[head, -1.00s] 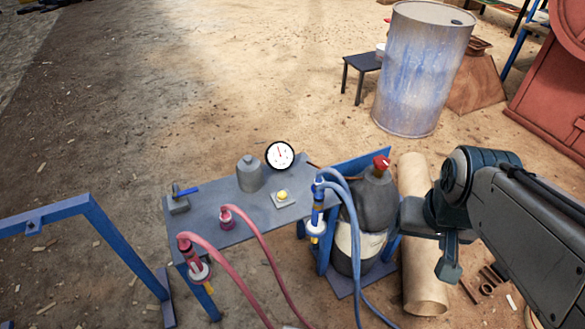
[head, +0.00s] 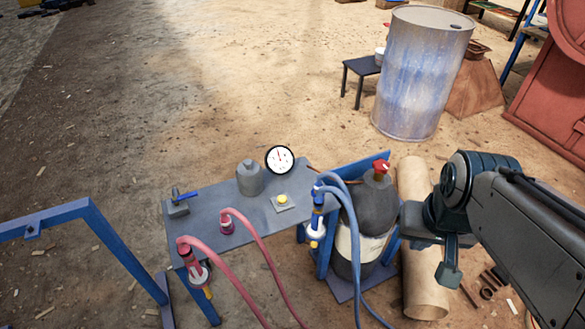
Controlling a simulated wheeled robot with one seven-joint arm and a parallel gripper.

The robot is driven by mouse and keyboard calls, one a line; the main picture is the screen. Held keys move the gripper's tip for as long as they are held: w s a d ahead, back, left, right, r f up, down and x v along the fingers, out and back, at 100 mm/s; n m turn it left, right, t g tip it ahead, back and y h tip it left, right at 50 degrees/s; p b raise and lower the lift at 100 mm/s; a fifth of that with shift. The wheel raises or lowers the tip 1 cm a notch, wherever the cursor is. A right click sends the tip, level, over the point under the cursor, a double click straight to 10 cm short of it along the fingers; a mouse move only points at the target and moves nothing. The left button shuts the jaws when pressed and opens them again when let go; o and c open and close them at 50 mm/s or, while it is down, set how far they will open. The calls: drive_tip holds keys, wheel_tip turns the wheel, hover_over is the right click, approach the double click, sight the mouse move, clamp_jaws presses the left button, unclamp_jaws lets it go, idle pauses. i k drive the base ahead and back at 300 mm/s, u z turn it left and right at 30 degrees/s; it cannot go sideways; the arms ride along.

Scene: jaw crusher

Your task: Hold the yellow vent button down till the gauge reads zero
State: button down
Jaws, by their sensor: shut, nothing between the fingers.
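The yellow vent button (head: 282,199) sits on a small light plate on the grey bench top. The round white gauge (head: 279,159) stands just behind it, with a dark rim. Its needle points up and a little left, but the scale is too small to read. My gripper (head: 449,270) hangs at the right, beyond the gas bottle, well apart from the button. It looks shut and empty, though its fingertips are small in the view. Nothing touches or covers the button.
A dark gas bottle (head: 373,205) with a red knob and looping blue hoses (head: 340,195) stand between my arm and the button. Pink hoses (head: 250,225) cross the bench front. A grey canister (head: 249,178) stands left of the gauge. A cardboard-like tube (head: 416,290) lies below my arm.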

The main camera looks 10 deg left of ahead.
sight(282, 199)
drive_tip(key=k, duration=0.5)
drive_tip(key=u, duration=1.9)
drive_tip(key=i, duration=1.3)
drive_tip(key=z, duration=2.1)
